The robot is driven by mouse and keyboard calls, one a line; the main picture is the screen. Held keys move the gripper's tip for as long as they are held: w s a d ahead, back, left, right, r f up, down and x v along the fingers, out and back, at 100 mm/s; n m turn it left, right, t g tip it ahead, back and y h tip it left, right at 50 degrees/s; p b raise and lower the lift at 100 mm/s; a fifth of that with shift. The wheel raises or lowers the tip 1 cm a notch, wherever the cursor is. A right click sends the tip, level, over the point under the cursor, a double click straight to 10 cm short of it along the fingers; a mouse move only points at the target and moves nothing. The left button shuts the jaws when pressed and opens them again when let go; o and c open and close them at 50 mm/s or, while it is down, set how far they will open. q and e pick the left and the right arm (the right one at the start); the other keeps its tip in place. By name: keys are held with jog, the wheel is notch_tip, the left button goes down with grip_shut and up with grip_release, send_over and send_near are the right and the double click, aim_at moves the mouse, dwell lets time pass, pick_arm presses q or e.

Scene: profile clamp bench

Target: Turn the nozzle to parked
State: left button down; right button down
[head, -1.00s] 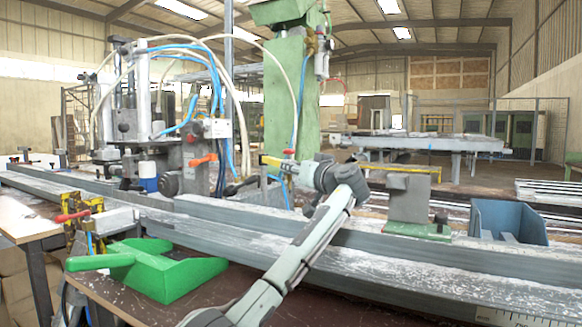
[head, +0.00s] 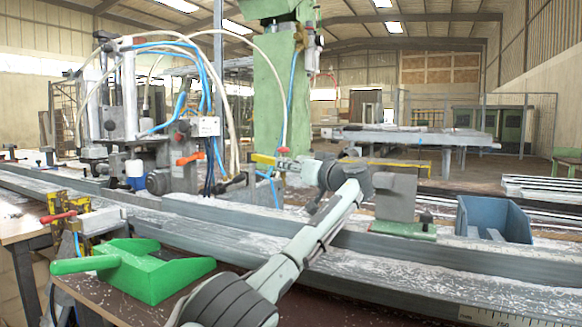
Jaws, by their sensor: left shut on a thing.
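The nozzle looks like the small yellow piece (head: 263,159) with a red part beside it, in front of the green column in the head view. A pale hose comes down to the red part. My left gripper (head: 287,163) reaches it from the right and is shut on it. The yellow end sticks out to the left of the fingers. The fingertips are small and partly hidden by my wrist. My right gripper is not in view.
A green dustpan (head: 150,272) lies on the bench at the front left. Long grey profiles (head: 420,265) run across the bench under my arm. A blue bin (head: 494,218) and a grey block on a green base (head: 403,229) stand to the right. Hoses hang around the clamp machine (head: 170,160).

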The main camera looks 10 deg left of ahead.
pick_arm(q)
jog(key=c, duration=1.2)
grip_release()
jog(key=shift+a, duration=0.25)
jog(key=shift+d, duration=0.1)
jog(key=shift+s+d, duration=0.1)
jog(key=shift+d, duration=0.05)
jog(key=v, duration=1.1)
jog(key=shift+s+d, duration=0.2)
jog(key=shift+s, duration=0.05)
